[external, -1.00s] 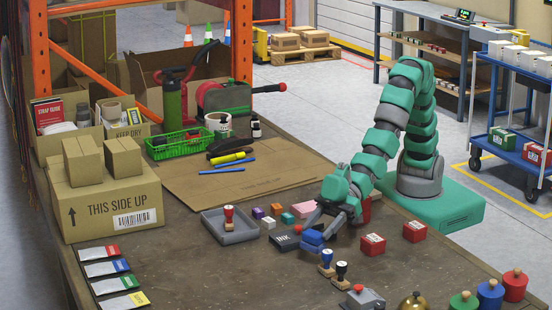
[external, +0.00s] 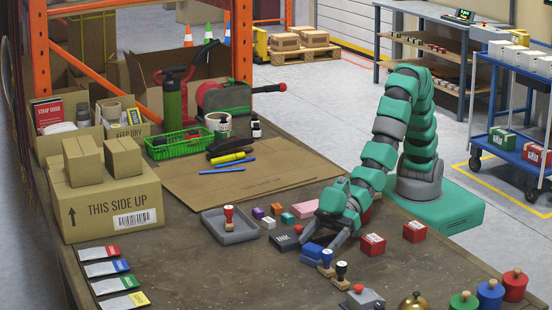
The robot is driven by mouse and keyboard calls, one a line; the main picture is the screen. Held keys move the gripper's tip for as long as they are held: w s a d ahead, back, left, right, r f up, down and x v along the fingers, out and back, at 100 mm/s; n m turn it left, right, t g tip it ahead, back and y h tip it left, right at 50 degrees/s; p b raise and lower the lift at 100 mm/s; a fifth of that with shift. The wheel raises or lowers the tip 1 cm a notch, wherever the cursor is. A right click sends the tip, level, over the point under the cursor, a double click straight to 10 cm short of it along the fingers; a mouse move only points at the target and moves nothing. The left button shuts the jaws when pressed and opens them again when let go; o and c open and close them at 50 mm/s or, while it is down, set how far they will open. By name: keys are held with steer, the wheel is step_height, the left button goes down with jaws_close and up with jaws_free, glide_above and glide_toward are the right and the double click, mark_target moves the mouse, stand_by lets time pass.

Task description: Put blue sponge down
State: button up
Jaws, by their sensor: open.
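The blue sponge (external: 311,254) is on the workbench, just in front of the dark ink pad (external: 285,241) and left of two stamps. My gripper (external: 322,240) is open just above and behind it. One finger is to the left near the ink pad, the other to the right near the stamps. Whether a finger still touches the sponge cannot be told at this size.
A blue-topped stamp (external: 326,262) and a dark-handled stamp (external: 341,272) stand close right of the sponge. A grey tray (external: 238,237) holds a red-handled stamp. Small coloured blocks (external: 275,210) lie behind the ink pad. Red boxes (external: 373,244) are to the right.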

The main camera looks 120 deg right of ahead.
steer(key=shift+r, duration=0.1)
steer(key=shift+s+r, duration=0.1)
steer(key=shift+s, duration=0.05)
steer(key=p+v, duration=0.2)
steer(key=v, duration=0.8)
steer(key=shift+s+d+r, duration=0.1)
steer(key=shift+s+d, duration=0.1)
steer(key=shift+s, duration=0.05)
steer(key=shift+s+d+r+p, duration=0.15)
steer(key=shift+s+d+p, duration=0.15)
steer(key=shift+s, duration=0.2)
